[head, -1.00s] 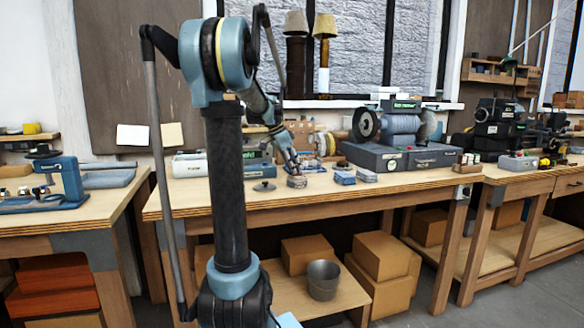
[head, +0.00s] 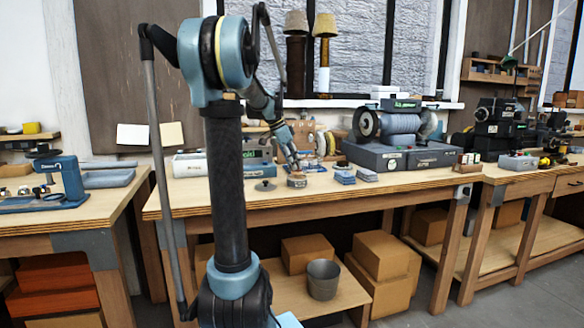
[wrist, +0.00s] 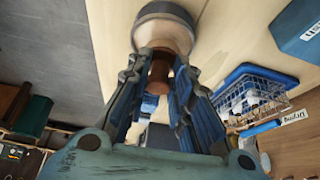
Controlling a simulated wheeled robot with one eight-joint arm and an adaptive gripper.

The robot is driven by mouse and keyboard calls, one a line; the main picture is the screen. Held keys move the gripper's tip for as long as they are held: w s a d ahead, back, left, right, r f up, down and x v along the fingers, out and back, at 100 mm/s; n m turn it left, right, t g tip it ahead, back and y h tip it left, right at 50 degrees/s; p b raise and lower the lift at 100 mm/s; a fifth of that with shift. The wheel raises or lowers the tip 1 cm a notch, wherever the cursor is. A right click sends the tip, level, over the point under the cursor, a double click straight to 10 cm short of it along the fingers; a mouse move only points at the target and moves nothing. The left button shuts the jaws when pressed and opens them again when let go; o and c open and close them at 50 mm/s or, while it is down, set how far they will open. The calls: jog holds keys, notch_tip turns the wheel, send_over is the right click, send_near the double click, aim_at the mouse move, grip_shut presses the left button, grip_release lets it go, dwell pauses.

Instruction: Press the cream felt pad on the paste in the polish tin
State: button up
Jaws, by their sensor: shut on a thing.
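My gripper (wrist: 155,85) is shut on the brown handle (wrist: 160,70) of the pad. The cream felt pad (wrist: 163,37) shows as a pale round body at the handle's far end. A grey round rim, apparently the polish tin (wrist: 166,9), shows right beyond the pad. Pad and tin look touching, but the contact and the paste are hidden. In the head view my gripper (head: 292,163) slants down over the tin (head: 297,183) on the middle bench, and the small pad is hard to make out there.
A dark round lid (head: 265,185) lies left of the tin. Blue-grey stacked blocks (head: 344,177) lie to the right, with a buffing machine (head: 400,150) behind. In the wrist view a blue wire basket (wrist: 250,95) stands to the right. The front bench edge (head: 300,201) is clear.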

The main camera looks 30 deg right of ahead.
jog(key=shift+r, duration=2.65)
